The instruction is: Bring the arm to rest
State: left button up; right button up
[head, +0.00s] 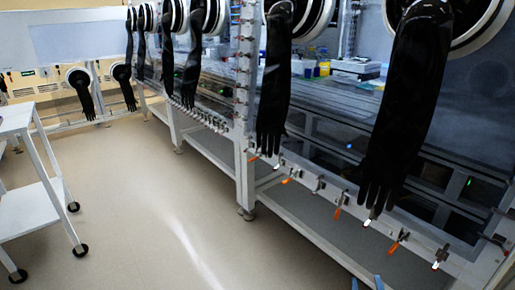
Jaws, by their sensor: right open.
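Only the tips of my right gripper (367,284) show, at the bottom edge of the head view, right of the middle. Two blue fingertips stand apart with nothing seen between them, so it is open. The rest of the right gripper and its arm is cut off by the frame. My left gripper is not in view.
A row of gloveboxes with hanging black gloves (405,95) runs along the right. Valves with orange handles (338,213) line its lower edge, above a grey shelf (310,232). A white wheeled cart (32,212) stands at left. The floor (150,210) between is clear.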

jog(key=w+d+r+n+y, duration=0.25)
jog(key=d+n+y, duration=0.25)
jog(key=d+n, duration=0.3)
jog(key=s+f+m+g+h, duration=0.1)
jog(key=s+f+g, duration=0.3)
jog(key=s, duration=0.7)
jog(key=s+f+m+g+h, duration=0.1)
jog(key=s+f+g, duration=0.3)
jog(key=s, duration=0.8)
jog(key=s+f+m+g+h, duration=0.1)
jog(key=s+f+m+g, duration=0.3)
jog(key=s, duration=0.7)
jog(key=shift+a+m, duration=1.3)
jog(key=shift+a, duration=1.5)
pick_arm(q)
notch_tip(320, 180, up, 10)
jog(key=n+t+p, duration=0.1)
jog(key=p, duration=1.3)
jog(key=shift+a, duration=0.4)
pick_arm(e)
notch_tip(320, 180, up, 11)
jog(key=m+t+h, duration=0.1)
jog(key=shift+w+d, duration=0.35)
jog(key=shift+w, duration=0.05)
jog(key=shift+f, duration=0.2)
